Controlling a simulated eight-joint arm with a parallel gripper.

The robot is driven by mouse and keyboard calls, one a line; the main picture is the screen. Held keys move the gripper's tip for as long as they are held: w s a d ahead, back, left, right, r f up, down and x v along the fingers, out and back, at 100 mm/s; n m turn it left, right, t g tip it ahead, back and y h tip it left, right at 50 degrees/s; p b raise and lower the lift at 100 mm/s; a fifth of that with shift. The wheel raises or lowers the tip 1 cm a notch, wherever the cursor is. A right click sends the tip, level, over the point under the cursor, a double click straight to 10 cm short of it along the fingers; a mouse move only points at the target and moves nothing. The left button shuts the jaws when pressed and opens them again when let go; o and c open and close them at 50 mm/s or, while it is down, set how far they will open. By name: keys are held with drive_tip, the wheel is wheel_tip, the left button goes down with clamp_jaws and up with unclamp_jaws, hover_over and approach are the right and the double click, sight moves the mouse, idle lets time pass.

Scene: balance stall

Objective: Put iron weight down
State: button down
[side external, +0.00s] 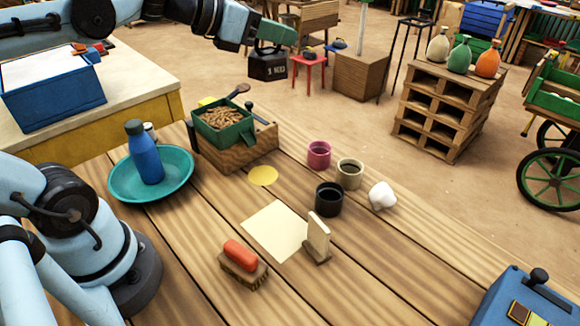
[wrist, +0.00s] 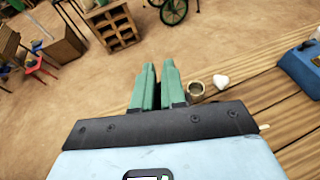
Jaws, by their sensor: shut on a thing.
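My gripper (side external: 279,34) is high at the top middle of the side external view, out past the far edge of the bench. In the wrist view its two green fingers (wrist: 159,72) are almost together, with a narrow gap. It is shut on the iron weight, and the fingers hide the grip itself. A black block with pale lettering (side external: 268,67) shows right below my gripper in the side external view. I cannot tell whether this block hangs from the fingers or stands on the floor behind.
The bench holds a teal dish (side external: 180,190) with a blue bottle (side external: 145,153), a green tray of pellets on a wooden box (side external: 235,155), cups (side external: 328,200), a brush (side external: 242,265) and a cream sheet (side external: 268,230). A red stool (side external: 310,62) and pallets (side external: 445,110) stand beyond.

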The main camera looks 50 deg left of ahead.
drive_tip(key=s+d+f+m+g+h, duration=0.2)
drive_tip(key=d+f+m+g+h, duration=0.25)
drive_tip(key=d, duration=0.55)
drive_tip(key=s+d+f+m+g+h, duration=0.1)
drive_tip(key=d+f+m+g+h, duration=0.4)
drive_tip(key=d, duration=0.4)
drive_tip(key=s+d+f+m+g+y, duration=0.2)
drive_tip(key=s+d+f+m+g, duration=0.2)
drive_tip(key=s+d+m+g, duration=0.25)
drive_tip(key=s+d+f+m+g+y, duration=0.25)
drive_tip(key=s+f+m+g, duration=0.3)
drive_tip(key=s+m, duration=0.35)
drive_tip(key=shift+n+g+h, duration=0.3)
drive_tip(key=shift+n+g, duration=0.15)
drive_tip(key=shift+n, duration=0.25)
drive_tip(key=shift+s+d+f, duration=0.1)
drive_tip(key=shift+s+f, duration=0.1)
drive_tip(key=shift+f, duration=0.75)
drive_tip(key=shift+s+f, duration=0.2)
drive_tip(key=shift+f, duration=0.7)
drive_tip(key=shift+s+d+f, duration=0.1)
drive_tip(key=shift+s+f, duration=0.1)
drive_tip(key=shift+f, duration=0.75)
drive_tip(key=shift+f, duration=0.6)
drive_tip(key=c, duration=1.1)
unclamp_jaws()
